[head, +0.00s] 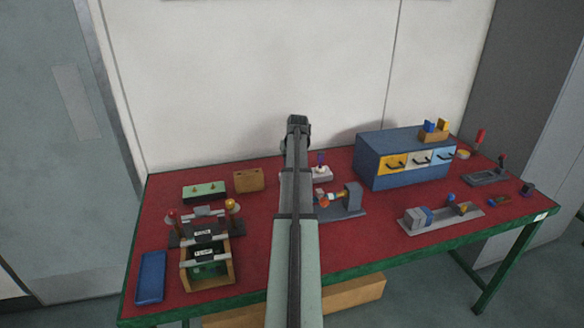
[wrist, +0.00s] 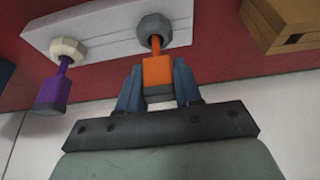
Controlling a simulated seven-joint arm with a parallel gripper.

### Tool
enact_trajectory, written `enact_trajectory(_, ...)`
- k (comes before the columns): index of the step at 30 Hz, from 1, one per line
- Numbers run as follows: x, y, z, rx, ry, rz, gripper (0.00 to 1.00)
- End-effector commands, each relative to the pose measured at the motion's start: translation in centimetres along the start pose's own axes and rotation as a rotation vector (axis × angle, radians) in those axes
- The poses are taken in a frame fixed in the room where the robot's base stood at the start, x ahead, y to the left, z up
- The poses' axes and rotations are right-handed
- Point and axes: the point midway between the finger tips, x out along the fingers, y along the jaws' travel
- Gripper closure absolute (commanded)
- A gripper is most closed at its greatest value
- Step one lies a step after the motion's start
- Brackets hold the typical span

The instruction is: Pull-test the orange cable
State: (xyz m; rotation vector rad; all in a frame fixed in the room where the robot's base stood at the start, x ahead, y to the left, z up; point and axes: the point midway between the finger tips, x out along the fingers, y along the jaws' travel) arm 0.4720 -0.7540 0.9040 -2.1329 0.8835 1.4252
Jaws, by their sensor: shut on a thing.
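In the wrist view the orange cable end (wrist: 158,70) is between the two blue-grey fingers of my gripper (wrist: 158,88), which is shut on it. Its thin orange stem runs into a grey round collar (wrist: 153,25) on a white block (wrist: 105,22). A purple cable end (wrist: 50,92) hangs from a pale collar (wrist: 66,47) on the same block. In the head view part of the white block (head: 323,175) and the purple piece (head: 320,158) show to the right of my arm. My arm hides the orange cable and gripper there.
On the red table, a wooden block (head: 249,180) and green-topped box (head: 204,190) stand left of my arm. A grey fixture (head: 352,198) and a blue drawer cabinet (head: 377,160) stand right. The wall is close behind the table.

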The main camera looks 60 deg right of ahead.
Motion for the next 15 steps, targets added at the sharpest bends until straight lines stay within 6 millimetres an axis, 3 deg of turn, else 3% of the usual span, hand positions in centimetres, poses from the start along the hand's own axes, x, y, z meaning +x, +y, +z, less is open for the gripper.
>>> enact_trajectory(7, -0.01, 0.0, 0.0, 0.0, 0.0, 0.0, 0.99)
enact_trajectory(15, -0.02, 0.0, 0.0, 0.0, 0.0, 0.0, 1.0)
